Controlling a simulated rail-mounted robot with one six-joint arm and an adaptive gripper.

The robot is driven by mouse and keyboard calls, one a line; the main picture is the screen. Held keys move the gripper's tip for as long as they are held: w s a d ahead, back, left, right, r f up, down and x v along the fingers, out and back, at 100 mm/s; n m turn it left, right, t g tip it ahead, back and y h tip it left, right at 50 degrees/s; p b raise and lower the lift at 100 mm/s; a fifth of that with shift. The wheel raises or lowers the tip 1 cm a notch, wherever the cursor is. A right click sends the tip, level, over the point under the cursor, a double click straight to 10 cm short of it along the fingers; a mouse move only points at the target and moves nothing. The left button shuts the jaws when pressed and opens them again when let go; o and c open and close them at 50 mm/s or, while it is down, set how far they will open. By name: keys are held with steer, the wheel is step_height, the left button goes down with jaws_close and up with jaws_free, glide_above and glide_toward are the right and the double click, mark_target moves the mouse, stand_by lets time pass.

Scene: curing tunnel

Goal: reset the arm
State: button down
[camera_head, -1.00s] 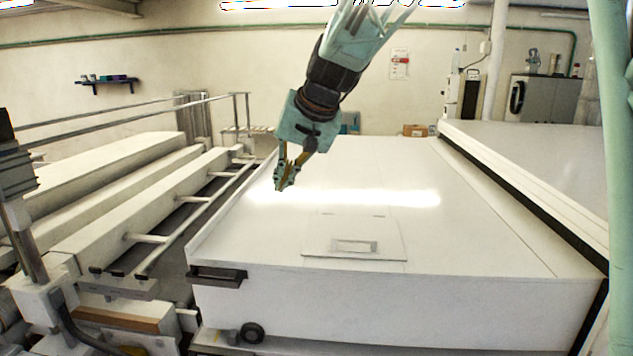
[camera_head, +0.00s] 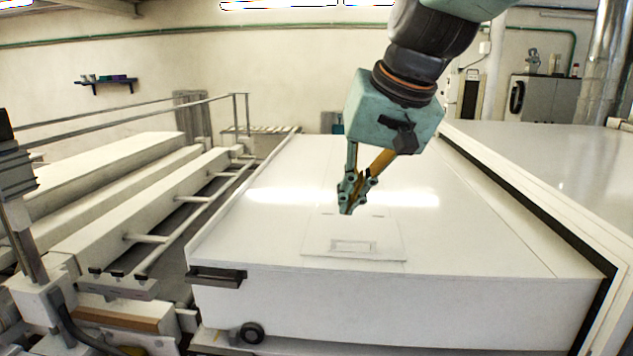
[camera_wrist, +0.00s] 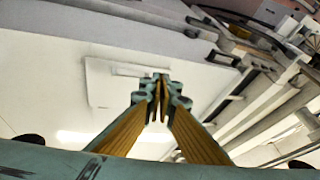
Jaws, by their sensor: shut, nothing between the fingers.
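My gripper (camera_head: 349,207) is teal with yellow finger pads and hangs from my arm, pointing down. In the head view it is in front of the white tunnel top (camera_head: 270,225), just above the hatch panel in the picture. In the wrist view the gripper (camera_wrist: 160,82) has its fingertips together, with nothing between them. I cannot tell the exact height of the fingertips above the surface.
A second white body (camera_head: 540,165) stands to the right, across a dark gap. White beams and rails (camera_head: 130,215) run along the left. A dark handle (camera_head: 217,275) sticks out of the front left corner. A grey cabinet (camera_head: 548,98) stands at the back wall. The white top is otherwise bare.

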steer(key=s+d+f+h, duration=0.1)
steer(key=s+d, duration=0.4)
steer(key=s, duration=0.5)
steer(key=s+d+f, duration=0.3)
steer(key=s+d, duration=0.2)
steer(key=s, duration=0.6)
steer(key=s+d+f+h, duration=0.1)
steer(key=s+d+f, duration=0.2)
steer(key=s, duration=0.7)
steer(key=shift+s+d+g+h, duration=0.3)
steer(key=shift+s+d, duration=0.05)
steer(key=shift+d, duration=0.6)
steer(key=shift+f, duration=0.1)
